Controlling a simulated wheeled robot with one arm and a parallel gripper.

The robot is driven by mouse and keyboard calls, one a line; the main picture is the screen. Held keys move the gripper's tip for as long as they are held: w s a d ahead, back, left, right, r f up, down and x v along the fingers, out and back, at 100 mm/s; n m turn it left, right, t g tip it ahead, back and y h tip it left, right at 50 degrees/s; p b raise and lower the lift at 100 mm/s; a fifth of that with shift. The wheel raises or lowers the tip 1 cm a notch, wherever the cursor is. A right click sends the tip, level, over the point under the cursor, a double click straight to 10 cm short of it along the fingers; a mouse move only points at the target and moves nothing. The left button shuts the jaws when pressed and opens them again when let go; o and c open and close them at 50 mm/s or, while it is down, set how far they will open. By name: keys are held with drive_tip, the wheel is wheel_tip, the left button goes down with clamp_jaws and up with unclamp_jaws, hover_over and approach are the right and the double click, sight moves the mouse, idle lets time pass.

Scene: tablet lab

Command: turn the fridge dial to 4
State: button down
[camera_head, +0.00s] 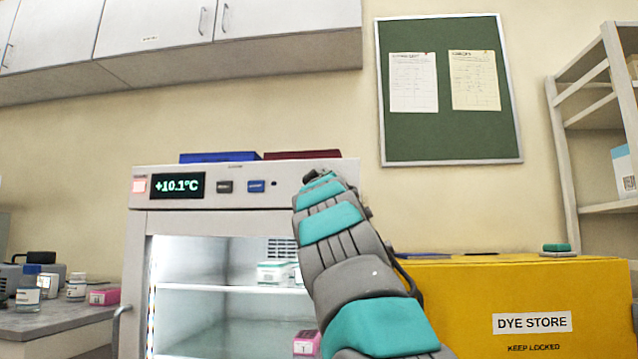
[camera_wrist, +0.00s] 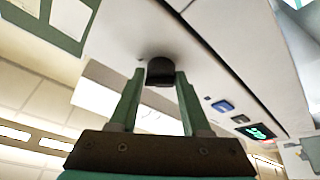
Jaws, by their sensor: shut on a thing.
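The fridge (camera_head: 225,171) stands in the middle of the head view, with a lit display (camera_head: 177,185) that reads +10.1°C. The fridge dial (camera_wrist: 160,70) is a dark round knob on the fridge's panel, seen in the wrist view. My gripper (camera_wrist: 160,80) has a green finger on each side of the dial and is shut on it. In the head view my arm reaches up to the right end of the panel and hides the dial and my fingertips. No dial numbers or pointer can be read in either view.
A grey and a blue button (camera_head: 256,186) sit between display and arm. Blue and dark red flat items (camera_head: 220,157) lie on the fridge. A yellow DYE STORE cabinet (camera_head: 580,290) stands close on the right. A bench (camera_head: 50,322) with bottles is at left.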

drive_tip(key=shift+a+f+n+y+p, duration=0.1)
drive_tip(key=shift+n+y+p, duration=0.3)
drive_tip(key=shift+n, duration=0.1)
drive_tip(key=shift+n+p, duration=0.6)
drive_tip(key=shift+p, duration=0.2)
drive_tip(key=n+g+y+p, duration=0.1)
drive_tip(key=n+p, duration=0.1)
drive_tip(key=n, duration=0.2)
drive_tip(key=n+g+y+p, duration=0.1)
drive_tip(key=n+g+p, duration=0.1)
drive_tip(key=n, duration=0.3)
drive_tip(key=n+g+p, duration=0.2)
drive_tip(key=n, duration=0.2)
drive_tip(key=shift+d+r+y, duration=0.25)
drive_tip(key=shift+r+y, duration=0.15)
drive_tip(key=shift+f+n, duration=0.1)
drive_tip(key=shift+n, duration=0.2)
drive_tip(key=shift+c, duration=2)
unclamp_jaws()
drive_tip(key=shift+r, duration=0.2)
